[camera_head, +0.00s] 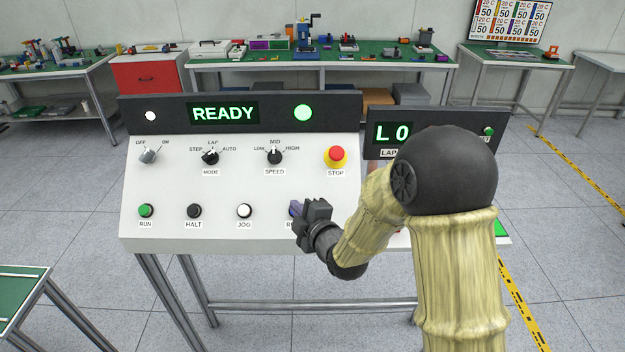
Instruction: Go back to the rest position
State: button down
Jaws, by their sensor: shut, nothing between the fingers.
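My gripper (296,209) is shut at the front right of the white control panel (180,180), in front of the button whose label starts with "R". The gripper covers most of that button and its label; I cannot tell whether it touches it. My arm reaches in from the lower right, bent at a dark elbow. The display (223,114) reads "READY" in green, and the round lamp (303,112) beside it glows green.
The red STOP button (336,156) stands out above and right of my gripper. Knobs and the RUN button (145,210), HALT and JOG buttons are to the left. A smaller lap display (392,133) stands right, partly behind my arm. Green-topped benches (395,54) line the back wall.

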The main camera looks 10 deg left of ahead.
jog(key=s+d+m+g+h+p, duration=0.25)
jog(key=d+m+h, duration=0.7)
jog(key=d, duration=1.05)
jog(key=s+d+m+g+h+p, duration=0.1)
jog(key=s+d+m+g, duration=0.5)
jog(key=s+d+m, duration=0.6)
jog(key=s+m, duration=0.1)
jog(key=s, duration=0.3)
jog(key=shift+d, duration=0.2)
jog(key=shift+g, duration=0.25)
